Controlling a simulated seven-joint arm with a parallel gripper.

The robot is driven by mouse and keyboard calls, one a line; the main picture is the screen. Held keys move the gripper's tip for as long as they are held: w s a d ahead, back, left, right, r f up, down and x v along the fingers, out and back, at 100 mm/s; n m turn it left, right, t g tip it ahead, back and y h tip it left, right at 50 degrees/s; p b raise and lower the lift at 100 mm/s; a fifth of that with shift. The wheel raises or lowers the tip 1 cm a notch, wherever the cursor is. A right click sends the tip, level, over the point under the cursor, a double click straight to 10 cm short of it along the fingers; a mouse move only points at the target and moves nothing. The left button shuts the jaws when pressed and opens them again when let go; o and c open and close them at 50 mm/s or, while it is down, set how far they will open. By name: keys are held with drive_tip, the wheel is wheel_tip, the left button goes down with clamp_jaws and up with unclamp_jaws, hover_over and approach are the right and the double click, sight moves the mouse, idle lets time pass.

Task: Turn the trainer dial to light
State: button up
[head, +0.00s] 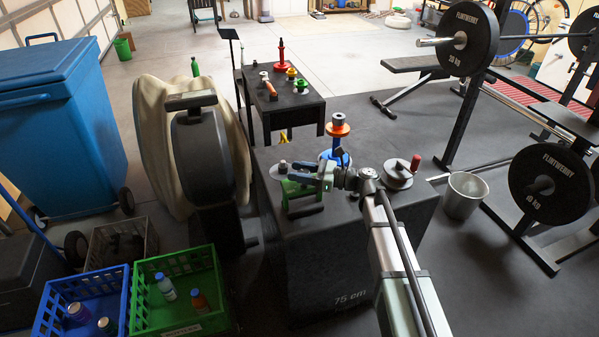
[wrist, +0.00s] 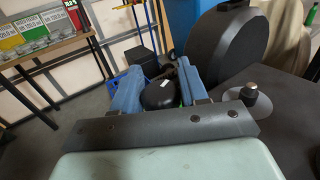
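My gripper (head: 306,172) is low over the near left part of the black box top, pointing left. In the wrist view its two blue fingers (wrist: 158,88) are apart. A black rounded knob-like piece with a white mark (wrist: 158,94) shows between them; I cannot tell if the fingers touch it. A green device with dark feet (head: 300,194) stands under the gripper, partly hidden by it. A grey disc with an upright knob (head: 282,167) is just beyond the fingers; it also shows right of them in the wrist view (wrist: 250,96). I cannot read any dial setting.
The black box (head: 345,265) also carries a blue and orange spool stand (head: 337,130) and a silver reel with a red handle (head: 398,172). A dark and beige machine (head: 205,150) stands close left. Green (head: 180,285) and blue crates (head: 85,305) lie on the floor.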

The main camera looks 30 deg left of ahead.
drive_tip(key=c, duration=0.5)
drive_tip(key=shift+o, duration=0.2)
drive_tip(key=shift+n+g, duration=0.3)
drive_tip(key=shift+g, duration=0.1)
drive_tip(key=n+g+h, duration=0.1)
drive_tip(key=n+g, duration=0.1)
drive_tip(key=g, duration=0.1)
drive_tip(key=shift+n+g+h, duration=0.3)
drive_tip(key=shift+g+h, duration=0.1)
drive_tip(key=shift+s+d+n+g+h, duration=0.1)
drive_tip(key=shift+s+n+g+h, duration=0.1)
drive_tip(key=shift+n+g+h, duration=0.95)
drive_tip(key=shift+s+d+n+g+h, duration=0.1)
drive_tip(key=shift+s+n+g+h, duration=0.05)
drive_tip(key=shift+n+g+h, duration=1)
drive_tip(key=shift+g, duration=0.3)
drive_tip(key=o, duration=1)
